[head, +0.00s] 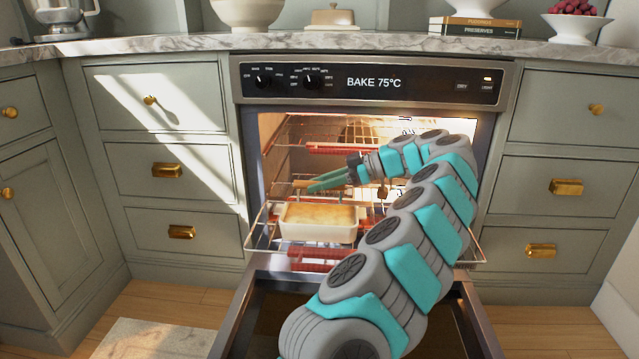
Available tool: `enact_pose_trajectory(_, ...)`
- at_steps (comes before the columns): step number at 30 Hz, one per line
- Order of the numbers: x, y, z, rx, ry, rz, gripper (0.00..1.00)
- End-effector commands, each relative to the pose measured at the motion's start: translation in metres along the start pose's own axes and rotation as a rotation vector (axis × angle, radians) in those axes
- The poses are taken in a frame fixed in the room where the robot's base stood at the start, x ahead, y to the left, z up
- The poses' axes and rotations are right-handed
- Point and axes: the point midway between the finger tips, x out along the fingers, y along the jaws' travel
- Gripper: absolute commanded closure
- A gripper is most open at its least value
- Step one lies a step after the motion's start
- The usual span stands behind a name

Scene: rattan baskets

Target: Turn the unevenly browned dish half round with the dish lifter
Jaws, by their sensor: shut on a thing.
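The dish (319,228) is a cream rectangular baking dish with a golden-brown top. It sits on a wire rack (262,238) that extends out of the open oven. My gripper (328,181), with green fingers, is inside the oven opening above and behind the dish, apart from it. It is shut on a thin brown wooden-looking piece (302,184), which seems to be the dish lifter. The rest of the lifter is hard to make out. My arm hides the right side of the oven.
The oven door is folded down in front. An upper rack with a red front strip (340,150) is above my gripper. The oven panel (375,82) reads BAKE 75°C. Drawers flank the oven; bowls and books (475,27) stand on the counter.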

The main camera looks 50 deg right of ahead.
Motion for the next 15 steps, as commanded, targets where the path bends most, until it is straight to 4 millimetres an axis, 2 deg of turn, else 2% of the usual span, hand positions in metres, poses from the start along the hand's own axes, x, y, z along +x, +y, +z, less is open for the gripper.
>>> enact_pose_trajectory(15,0.000,0.016,-0.001,0.000,-0.002,-0.002,1.00)
